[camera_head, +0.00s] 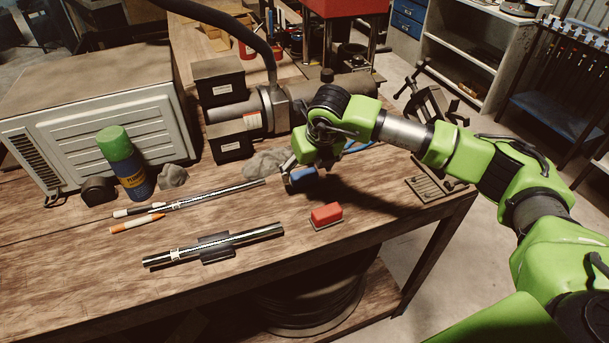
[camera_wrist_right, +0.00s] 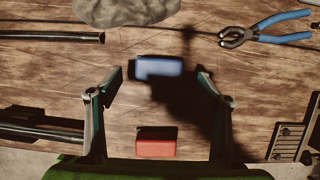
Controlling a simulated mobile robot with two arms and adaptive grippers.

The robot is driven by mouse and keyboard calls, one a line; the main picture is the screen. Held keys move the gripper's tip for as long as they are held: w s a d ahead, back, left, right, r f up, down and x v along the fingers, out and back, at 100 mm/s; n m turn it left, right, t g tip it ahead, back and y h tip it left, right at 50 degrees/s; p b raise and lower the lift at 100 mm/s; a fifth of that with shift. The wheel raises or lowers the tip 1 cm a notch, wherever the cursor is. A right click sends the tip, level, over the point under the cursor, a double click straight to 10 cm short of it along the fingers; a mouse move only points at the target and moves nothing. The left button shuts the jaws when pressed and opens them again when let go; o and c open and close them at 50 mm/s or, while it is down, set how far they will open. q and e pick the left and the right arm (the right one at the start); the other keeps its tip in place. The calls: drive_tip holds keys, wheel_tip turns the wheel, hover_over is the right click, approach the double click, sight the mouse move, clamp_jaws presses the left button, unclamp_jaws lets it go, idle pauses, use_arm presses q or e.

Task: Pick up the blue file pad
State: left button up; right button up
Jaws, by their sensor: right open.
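The blue file pad (camera_head: 303,177) lies on the wooden workbench, partly hidden by my right gripper (camera_head: 302,168) in the head view. In the right wrist view the blue pad (camera_wrist_right: 159,67) shows between the tips of my open right gripper (camera_wrist_right: 159,78), with a gap on each side. I cannot tell how far the fingers are above it. A red pad (camera_head: 327,213) on a dark base lies nearer the bench's front edge; it also shows in the right wrist view (camera_wrist_right: 156,142). My left gripper is not in view.
A grey rag (camera_head: 264,163) lies behind and left of the blue pad. Metal rods (camera_head: 215,245) lie to the left. Blue-handled pliers (camera_wrist_right: 262,30) lie to the right in the wrist view. A green-capped spray can (camera_head: 124,163) and crimping machine (camera_head: 236,118) stand further off.

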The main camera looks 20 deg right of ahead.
sight(304, 173)
drive_tip(key=p+x, duration=0.1)
drive_tip(key=x, duration=0.2)
drive_tip(key=shift+w+a+f, duration=0.1)
drive_tip(key=shift+w, duration=0.1)
drive_tip(key=shift+w+f, duration=0.1)
drive_tip(key=shift+f, duration=0.1)
drive_tip(key=c, duration=1.3)
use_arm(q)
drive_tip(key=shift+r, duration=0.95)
use_arm(e)
drive_tip(key=shift+r, duration=0.1)
drive_tip(key=shift+c, duration=0.2)
drive_tip(key=shift+r, duration=0.15)
